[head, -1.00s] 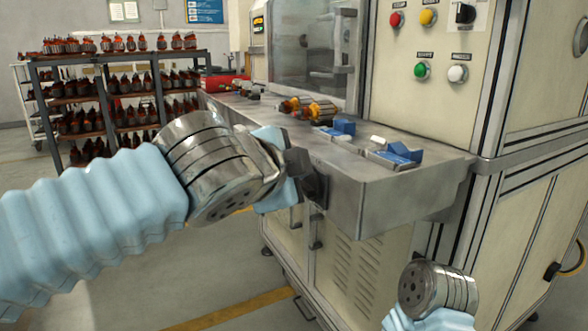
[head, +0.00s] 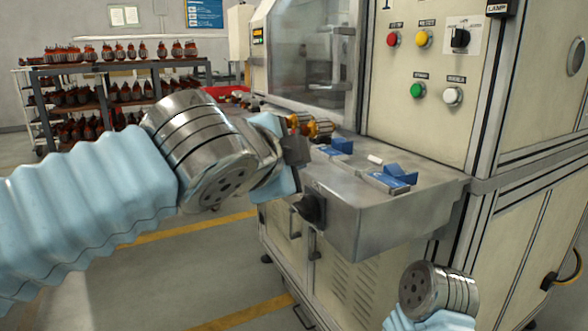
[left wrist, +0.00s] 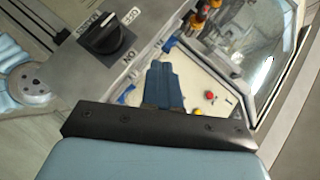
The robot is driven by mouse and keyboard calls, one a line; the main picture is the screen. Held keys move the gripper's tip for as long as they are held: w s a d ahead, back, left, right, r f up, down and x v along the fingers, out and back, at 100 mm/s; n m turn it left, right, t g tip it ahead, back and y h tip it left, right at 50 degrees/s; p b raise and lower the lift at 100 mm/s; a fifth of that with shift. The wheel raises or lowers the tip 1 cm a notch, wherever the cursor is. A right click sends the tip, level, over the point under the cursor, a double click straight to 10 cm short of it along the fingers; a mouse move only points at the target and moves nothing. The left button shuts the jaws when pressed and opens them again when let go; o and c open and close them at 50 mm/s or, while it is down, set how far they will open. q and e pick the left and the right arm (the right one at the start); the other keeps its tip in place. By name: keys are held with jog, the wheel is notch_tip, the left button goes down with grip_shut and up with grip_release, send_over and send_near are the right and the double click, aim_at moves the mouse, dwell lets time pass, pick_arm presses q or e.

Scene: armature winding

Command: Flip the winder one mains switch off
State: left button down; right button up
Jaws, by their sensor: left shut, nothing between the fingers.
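The mains switch is a black rotary knob (head: 310,208) on the front of the winder's steel shelf. It also shows in the left wrist view (left wrist: 107,35), upper left, on a grey plate lettered OFF and ON. I cannot tell for certain which label its grip points to. My left gripper (head: 293,152) is just above the knob in the head view, apart from it. Its blue fingers also show in the left wrist view (left wrist: 165,82), shut and empty, to the lower right of the knob. Of my right arm only the wrist shows; its gripper is out of view.
The steel shelf (head: 345,225) carries blue holders (head: 395,178) and wound armatures (head: 318,128). The winder's panel above has coloured buttons (head: 417,90) and another black rotary switch (head: 460,38). A rack (head: 105,95) of armatures stands back left. Floor left of the winder is clear.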

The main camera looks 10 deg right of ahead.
pick_arm(q)
jog(key=s+a+r, duration=0.1)
jog(key=a+r, duration=0.5)
jog(key=r, duration=0.1)
jog(key=shift+s+a, duration=0.35)
jog(key=shift+r, duration=0.1)
jog(key=w+d+f+n+g, duration=0.15)
jog(key=w+f, duration=0.25)
jog(key=f, duration=0.7)
jog(key=w+d+f+n+g+y, duration=0.15)
jog(key=w+f, duration=0.35)
jog(key=f, duration=0.6)
jog(key=w+f+n+g, duration=0.2)
jog(key=w+f, duration=0.2)
jog(key=f, duration=0.8)
jog(key=s+a+f+n+g, duration=0.1)
jog(key=a+f+n, duration=0.15)
jog(key=f, duration=0.85)
jog(key=s+a+f+n+g, duration=0.2)
jog(key=f+n, duration=0.1)
jog(key=f, duration=0.7)
jog(key=s+a+f+n+g, duration=0.1)
jog(key=s+a+f+n, duration=0.4)
jog(key=s+f, duration=0.5)
jog(key=s+a+f+n+g+y, duration=0.1)
jog(key=s+a+f+n, duration=0.4)
jog(key=s+f, duration=0.6)
jog(key=shift+f+n+g, duration=0.35)
jog(key=shift+f+g, duration=0.15)
jog(key=shift+g, duration=0.1)
